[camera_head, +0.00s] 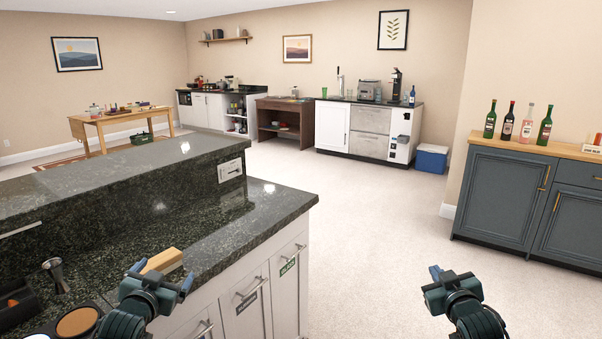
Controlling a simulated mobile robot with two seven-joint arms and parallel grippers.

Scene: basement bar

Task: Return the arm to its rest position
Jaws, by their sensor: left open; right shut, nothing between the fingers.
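My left gripper (162,274) is in the lower left of the head view, over or near the front of the dark granite counter (245,222). Its two blue fingers stand apart and nothing shows between them. My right gripper (444,273) is at the lower right, over the open pale floor, shut and empty. The lower parts of both arms run out of the bottom edge of the picture. A wooden block (163,261) lies on the counter just beyond the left gripper, which partly overlaps it in view.
A metal tamper-like tool (56,274) and a round dark-rimmed container (78,322) are on the counter at left. A blue cabinet (500,195) with several bottles stands at right. A blue cooler (431,158) sits by the back wall. The middle floor (370,220) is clear.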

